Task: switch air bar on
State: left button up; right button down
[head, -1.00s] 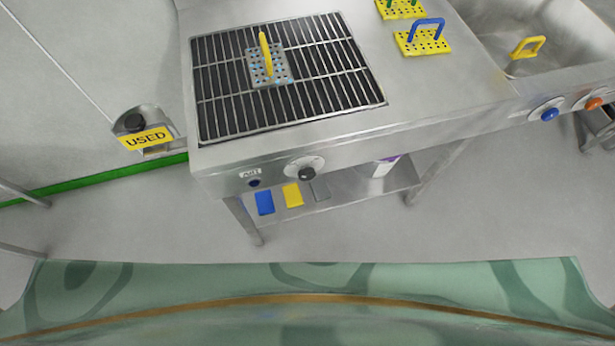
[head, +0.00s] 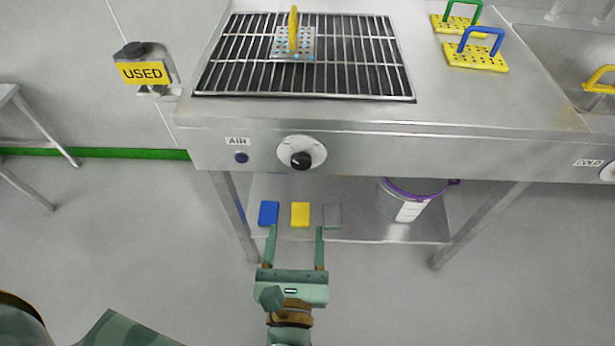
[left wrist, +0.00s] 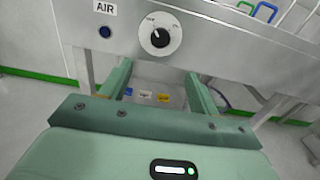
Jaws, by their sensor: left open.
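The air bar control is a black knob (head: 301,159) on a white round dial on the steel bench's front panel, right of the AIR label (head: 237,141) and a small dark blue button or lamp (head: 241,157). The knob also shows in the left wrist view (left wrist: 160,38), its pointer toward the upper left of the dial. My left gripper (head: 296,230) is open and empty, fingers pointing at the bench, below and in front of the knob and apart from it. My right gripper is not in view.
Above the panel is a grille (head: 305,75) with a yellow-handled perforated plate (head: 293,42). A lower shelf holds blue (head: 268,213), yellow (head: 300,214) and grey (head: 332,215) blocks and a purple-rimmed bucket (head: 410,205). A USED holder (head: 143,73) is on the wall. Floor in front is clear.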

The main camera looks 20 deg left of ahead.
pick_arm(q)
jog(key=b, duration=0.2)
send_near(301, 165)
jog(key=x, duration=0.7)
jog(key=shift+w+a+f, duration=0.1)
jog(key=shift+w, duration=0.3)
jog(key=shift+w+a+b, duration=0.1)
jog(key=shift+w+b, duration=0.2)
jog(key=shift+w, duration=0.05)
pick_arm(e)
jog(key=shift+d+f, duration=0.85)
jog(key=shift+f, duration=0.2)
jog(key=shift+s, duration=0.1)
pick_arm(q)
jog(key=shift+c, duration=0.9)
jog(key=c, duration=0.8)
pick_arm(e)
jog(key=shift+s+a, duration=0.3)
